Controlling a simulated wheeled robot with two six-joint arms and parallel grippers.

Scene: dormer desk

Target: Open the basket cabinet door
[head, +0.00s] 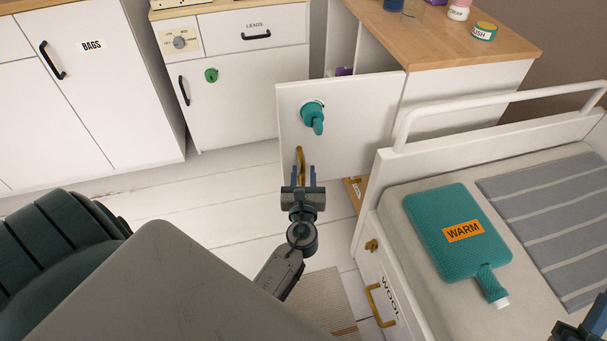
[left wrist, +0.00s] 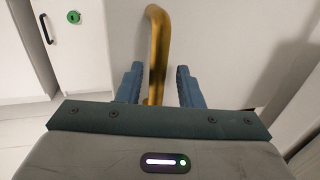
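A white cabinet door (head: 365,115) with a teal latch or knob (head: 313,115) and a gold bar handle (head: 300,158) stands swung out from the wood-topped cabinet (head: 450,45). An opening with a purple item (head: 344,71) shows behind it. My left gripper (head: 299,176) is at the handle. In the left wrist view, the gripper's blue fingers (left wrist: 158,85) stand apart on either side of the gold handle (left wrist: 157,45), with gaps visible on both sides. My right gripper (head: 592,325) shows only partly at the bottom right corner; its finger state is unclear.
A bed-like unit (head: 440,125) with a white rail, a teal WARM bottle (head: 460,235) and a grey striped cloth (head: 555,220) stands at right. White cabinets (head: 245,90) line the back left. White floor (head: 190,195) is free left of the door.

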